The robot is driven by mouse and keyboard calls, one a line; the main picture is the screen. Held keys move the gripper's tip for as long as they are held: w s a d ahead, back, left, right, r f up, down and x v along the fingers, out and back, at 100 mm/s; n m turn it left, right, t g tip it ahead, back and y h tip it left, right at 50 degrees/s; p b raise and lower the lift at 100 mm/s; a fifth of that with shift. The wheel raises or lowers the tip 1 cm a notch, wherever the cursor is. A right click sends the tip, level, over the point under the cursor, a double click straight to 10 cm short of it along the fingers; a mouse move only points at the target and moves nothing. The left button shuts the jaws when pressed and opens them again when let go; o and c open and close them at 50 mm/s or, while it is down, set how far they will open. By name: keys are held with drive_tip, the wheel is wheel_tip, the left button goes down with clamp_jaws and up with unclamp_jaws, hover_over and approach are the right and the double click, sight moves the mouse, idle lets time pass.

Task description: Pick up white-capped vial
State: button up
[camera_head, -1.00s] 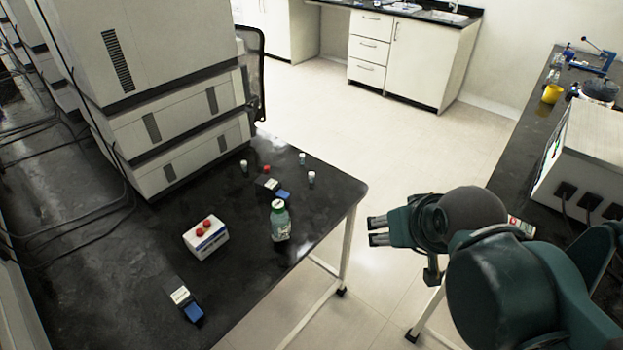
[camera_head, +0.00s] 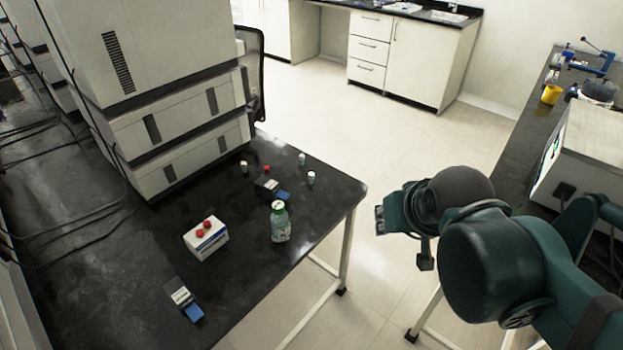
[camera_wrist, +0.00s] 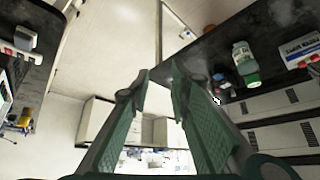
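Three small pale-topped vials stand on the black table: one at the back left (camera_head: 244,166), one at the back right (camera_head: 302,159) and one nearer the right edge (camera_head: 311,177). I cannot tell for sure which is the white-capped vial; their caps are tiny here. My gripper (camera_head: 380,218) is right of the table, over the floor and apart from everything on it. In the wrist view its two green fingers (camera_wrist: 160,75) are spread with nothing between them. A small white-topped item (camera_wrist: 217,100) shows beside the right finger there.
A green bottle (camera_head: 280,222), a white box with red tops (camera_head: 206,238), a red cap (camera_head: 267,169) and two dark-and-blue items (camera_head: 272,189) (camera_head: 187,300) share the table. Stacked instruments (camera_head: 160,90) block the left. Another black bench (camera_head: 520,145) stands right. Floor between is clear.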

drive_tip(key=w+a+r+m+g+p, duration=0.1)
drive_tip(key=w+a+r+m+p, duration=0.15)
drive_tip(key=w, duration=0.85)
drive_tip(key=m+g+h+p, duration=0.3)
drive_tip(key=m+p, duration=0.4)
hover_over(312, 174)
drive_tip(key=s+a, duration=0.2)
wheel_tip(312, 174, down, 16)
drive_tip(key=f, duration=0.1)
drive_tip(key=shift+a+r, duration=0.1)
drive_tip(key=shift+r, duration=0.15)
drive_tip(key=shift+b+x, duration=0.35)
drive_tip(key=shift+x, duration=0.9)
drive_tip(key=shift+f, duration=0.1)
